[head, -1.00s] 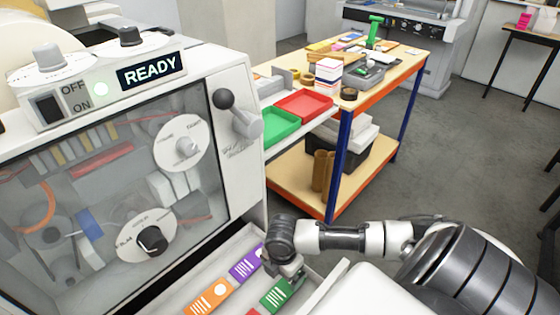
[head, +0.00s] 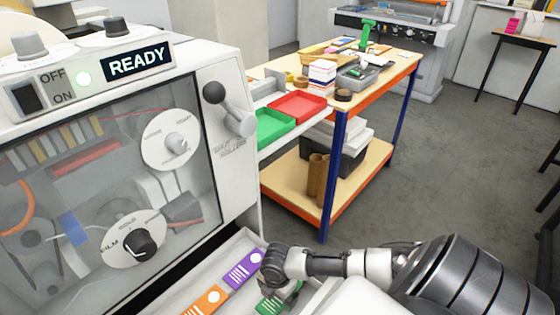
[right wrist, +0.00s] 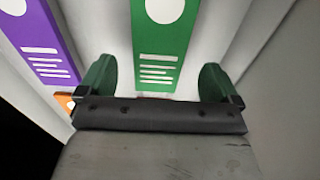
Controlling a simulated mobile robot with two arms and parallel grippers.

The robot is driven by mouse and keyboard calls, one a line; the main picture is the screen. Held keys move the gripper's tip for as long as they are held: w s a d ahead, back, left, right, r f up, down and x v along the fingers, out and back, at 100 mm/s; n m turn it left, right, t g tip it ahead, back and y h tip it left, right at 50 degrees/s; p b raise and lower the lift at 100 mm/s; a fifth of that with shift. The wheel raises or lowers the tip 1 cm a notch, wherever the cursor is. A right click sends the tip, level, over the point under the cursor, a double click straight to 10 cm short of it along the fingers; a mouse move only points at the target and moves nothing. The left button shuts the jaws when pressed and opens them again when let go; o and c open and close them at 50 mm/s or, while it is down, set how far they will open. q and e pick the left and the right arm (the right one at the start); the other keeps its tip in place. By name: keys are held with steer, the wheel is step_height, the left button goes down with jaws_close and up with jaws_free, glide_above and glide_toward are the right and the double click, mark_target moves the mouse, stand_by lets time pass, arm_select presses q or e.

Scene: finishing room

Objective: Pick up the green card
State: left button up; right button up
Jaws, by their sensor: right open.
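The green card (head: 268,306) lies in the white tray at the bottom of the head view, partly hidden by my right gripper. In the right wrist view the green card (right wrist: 162,45) shows large, with a white circle and white lines. My right gripper (right wrist: 162,82) is open, and the card's near end lies between its two green fingertips in the picture. I cannot tell whether they touch it. In the head view my right gripper (head: 288,290) is over the card. My left gripper is not in view.
A purple card (head: 243,268) and an orange card (head: 204,300) lie left of the green one in the tray (head: 228,252). The machine (head: 200,130) with a READY sign stands left. A workbench (head: 385,72) with red (head: 298,106) and green (head: 272,124) trays stands behind.

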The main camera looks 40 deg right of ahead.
step_height(320, 180, down, 2)
steer(key=shift+f, duration=0.2)
steer(key=c, duration=1)
steer(key=shift+r, duration=0.1)
